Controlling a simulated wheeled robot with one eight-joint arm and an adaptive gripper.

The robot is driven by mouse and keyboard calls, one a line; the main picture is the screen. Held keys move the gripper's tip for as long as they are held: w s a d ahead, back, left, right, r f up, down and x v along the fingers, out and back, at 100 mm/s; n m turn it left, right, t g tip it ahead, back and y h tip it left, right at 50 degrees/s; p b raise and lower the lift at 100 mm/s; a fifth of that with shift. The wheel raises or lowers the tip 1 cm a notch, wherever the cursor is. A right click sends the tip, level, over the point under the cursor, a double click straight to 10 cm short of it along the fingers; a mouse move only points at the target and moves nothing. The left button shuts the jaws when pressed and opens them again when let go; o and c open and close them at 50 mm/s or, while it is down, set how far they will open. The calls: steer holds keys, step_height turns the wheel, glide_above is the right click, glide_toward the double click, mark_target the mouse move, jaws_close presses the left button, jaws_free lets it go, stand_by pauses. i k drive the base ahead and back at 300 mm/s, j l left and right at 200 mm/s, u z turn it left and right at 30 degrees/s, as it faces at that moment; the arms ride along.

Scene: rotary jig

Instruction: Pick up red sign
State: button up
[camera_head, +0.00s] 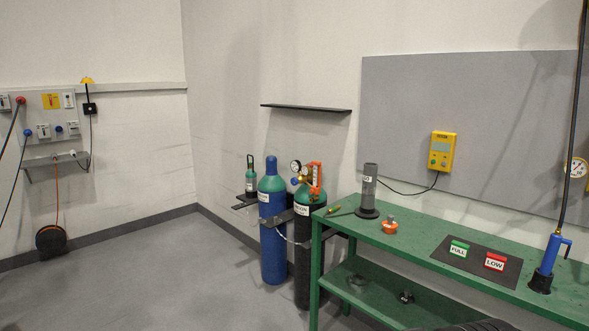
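A red sign (495,262) with a white label reading "LOW" rests on a dark mat (478,276) on the right part of the green workbench (407,247). A green sign (459,248) with a white label, apparently "FULL", rests on the same mat to its left, a small gap apart. My gripper cannot be made out; only a dark rounded shape shows at the bottom edge, and I cannot tell what it is.
A blue tool (551,258) with a black hose stands right of the mat. An orange item (390,227) and a grey cylinder (369,186) stand left. Blue (272,230) and dark (303,260) gas cylinders stand past the bench's left end. A yellow box (442,151) hangs above.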

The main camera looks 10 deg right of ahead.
mark_target(492, 261)
steer(key=k+j+z, duration=0.1)
steer(key=z, duration=1.15)
